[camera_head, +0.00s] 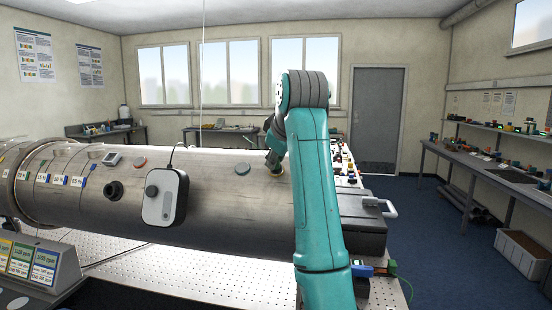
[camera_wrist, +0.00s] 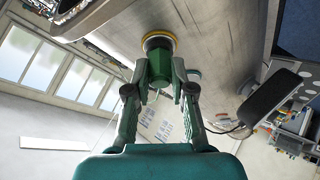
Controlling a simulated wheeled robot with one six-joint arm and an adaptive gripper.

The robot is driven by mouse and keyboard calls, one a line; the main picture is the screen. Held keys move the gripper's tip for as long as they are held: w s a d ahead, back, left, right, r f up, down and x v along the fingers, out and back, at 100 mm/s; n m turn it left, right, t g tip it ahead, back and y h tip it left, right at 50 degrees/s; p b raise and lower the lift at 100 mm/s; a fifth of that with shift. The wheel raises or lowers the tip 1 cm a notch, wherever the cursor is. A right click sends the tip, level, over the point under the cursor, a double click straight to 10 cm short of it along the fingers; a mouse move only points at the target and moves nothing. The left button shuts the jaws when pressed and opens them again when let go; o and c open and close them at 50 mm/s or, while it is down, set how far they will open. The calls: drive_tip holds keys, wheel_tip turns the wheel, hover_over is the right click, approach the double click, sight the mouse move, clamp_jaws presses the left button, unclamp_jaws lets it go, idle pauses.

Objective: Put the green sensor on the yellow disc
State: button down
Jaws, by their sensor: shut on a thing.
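The green sensor (camera_wrist: 160,72) is between the fingers of my gripper (camera_wrist: 159,88) in the wrist view, and the gripper is shut on it. The far end of the sensor is at the yellow disc (camera_wrist: 158,38) on the pipe; I cannot tell whether they touch. In the head view, my gripper (camera_head: 273,158) is low over the upper right part of the pipe, right above the yellow disc (camera_head: 275,172). The sensor cannot be made out clearly there, behind the gripper and arm.
The big grey pipe (camera_head: 220,205) lies across the perforated table (camera_head: 215,275). A green disc (camera_head: 243,168), a red disc (camera_head: 139,162) and a white box (camera_head: 165,197) with a cable sit on the pipe left of my gripper. A dark case (camera_head: 358,222) stands at right.

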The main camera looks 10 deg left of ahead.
drive_tip(key=c, duration=0.9)
unclamp_jaws()
drive_tip(key=shift+f, duration=0.1)
drive_tip(key=v, duration=0.7)
drive_tip(key=shift+s+r, duration=0.1)
drive_tip(key=shift+r, duration=0.1)
drive_tip(key=shift+d, duration=0.15)
